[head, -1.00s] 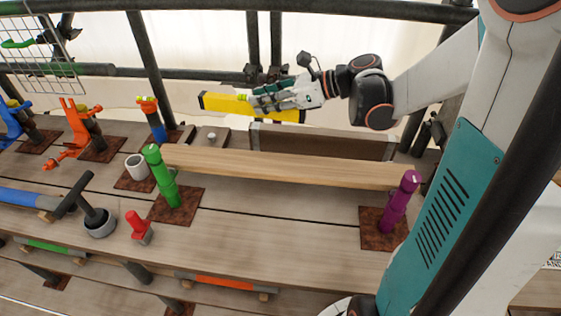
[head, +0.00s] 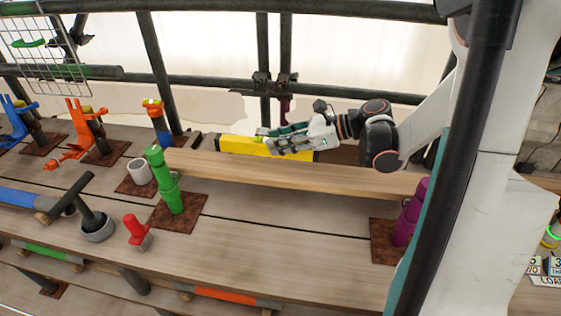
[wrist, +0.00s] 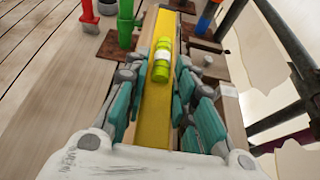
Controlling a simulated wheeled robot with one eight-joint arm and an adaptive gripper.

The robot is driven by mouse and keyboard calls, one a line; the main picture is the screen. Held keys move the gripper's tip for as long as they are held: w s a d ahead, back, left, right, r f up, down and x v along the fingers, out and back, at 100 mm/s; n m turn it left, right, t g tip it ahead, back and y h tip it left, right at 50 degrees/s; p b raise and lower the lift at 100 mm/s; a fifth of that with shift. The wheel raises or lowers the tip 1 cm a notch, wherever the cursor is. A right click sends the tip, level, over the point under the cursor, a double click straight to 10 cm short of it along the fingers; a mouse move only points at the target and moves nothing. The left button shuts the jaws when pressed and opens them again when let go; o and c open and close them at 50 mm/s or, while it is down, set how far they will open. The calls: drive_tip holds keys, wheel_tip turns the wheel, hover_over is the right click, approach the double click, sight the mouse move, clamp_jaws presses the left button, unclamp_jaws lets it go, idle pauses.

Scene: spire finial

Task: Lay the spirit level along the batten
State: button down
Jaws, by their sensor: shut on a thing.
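The yellow spirit level (head: 235,146) is held in my gripper (head: 268,143), just behind and about level with the top of the wooden batten (head: 300,174). In the wrist view the level (wrist: 155,100) runs lengthwise between the teal fingers (wrist: 160,112), with its bright green vial (wrist: 162,60) facing the camera. The gripper is shut on the level. The batten spans from the green post (head: 167,182) to the purple post (head: 410,215). The level looks roughly parallel to the batten. Whether it touches the batten cannot be told.
Dark scaffold poles (head: 264,60) rise at the back. The front planks are mostly clear.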

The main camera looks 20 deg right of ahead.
sight(280, 156)
drive_tip(key=shift+f+b, duration=0.9)
drive_tip(key=shift+f, duration=1.75)
drive_tip(key=c, duration=1.3)
unclamp_jaws()
drive_tip(key=shift+r, duration=0.2)
drive_tip(key=p+v, duration=0.3)
drive_tip(key=v, duration=0.9)
drive_tip(key=shift+f+p, duration=0.1)
drive_tip(key=shift+p, duration=0.3)
